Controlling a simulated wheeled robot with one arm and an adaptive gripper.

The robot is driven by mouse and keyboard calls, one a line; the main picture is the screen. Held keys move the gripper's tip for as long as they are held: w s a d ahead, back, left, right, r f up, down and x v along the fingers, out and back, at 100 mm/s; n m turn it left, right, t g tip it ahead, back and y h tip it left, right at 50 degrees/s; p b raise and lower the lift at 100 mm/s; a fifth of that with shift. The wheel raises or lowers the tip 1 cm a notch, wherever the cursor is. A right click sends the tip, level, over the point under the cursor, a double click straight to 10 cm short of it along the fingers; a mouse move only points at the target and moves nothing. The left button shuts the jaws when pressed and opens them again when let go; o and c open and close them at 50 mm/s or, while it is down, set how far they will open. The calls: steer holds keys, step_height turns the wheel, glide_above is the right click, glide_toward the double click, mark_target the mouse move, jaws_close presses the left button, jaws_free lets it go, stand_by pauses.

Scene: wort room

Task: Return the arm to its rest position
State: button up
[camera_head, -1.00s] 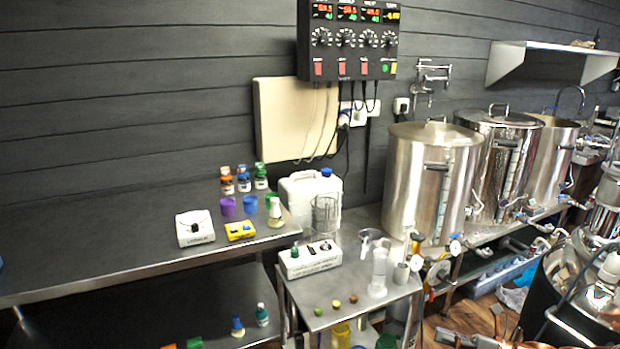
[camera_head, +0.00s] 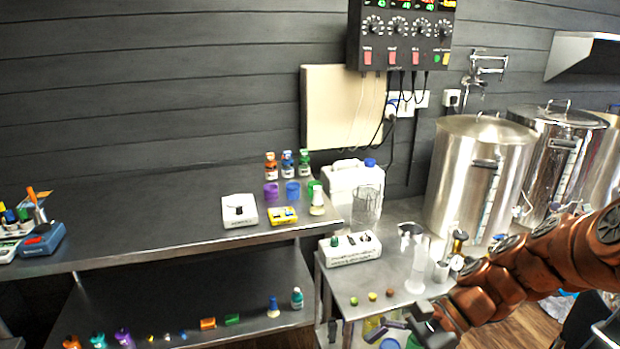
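My copper-coloured arm (camera_head: 545,258) comes in from the right edge and reaches down and left. It passes in front of the lower part of the steel kettles. My gripper (camera_head: 412,328) is at its lower end, near the bottom edge of the head view, in front of the small steel table's front side.
A small steel table (camera_head: 345,290) holds a white device (camera_head: 350,249), a measuring cylinder (camera_head: 416,270) and small coloured balls. A long steel bench (camera_head: 130,240) runs left, with bottles and cups. A lower shelf (camera_head: 190,290) holds several small items. Steel kettles (camera_head: 478,165) stand right.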

steer(key=s+d+r+n+h+p, duration=0.1)
steer(key=s+d+n+h, duration=0.1)
steer(key=s+n+h, duration=0.3)
steer(key=s+d+r+n+t+h, duration=0.1)
steer(key=s+d+n+h, duration=0.2)
steer(key=s+n+h, duration=0.2)
steer(key=s+n, duration=0.3)
steer(key=s, duration=0.3)
steer(key=shift+r+p, duration=0.25)
steer(key=shift+p, duration=0.1)
steer(key=shift+c, duration=0.2)
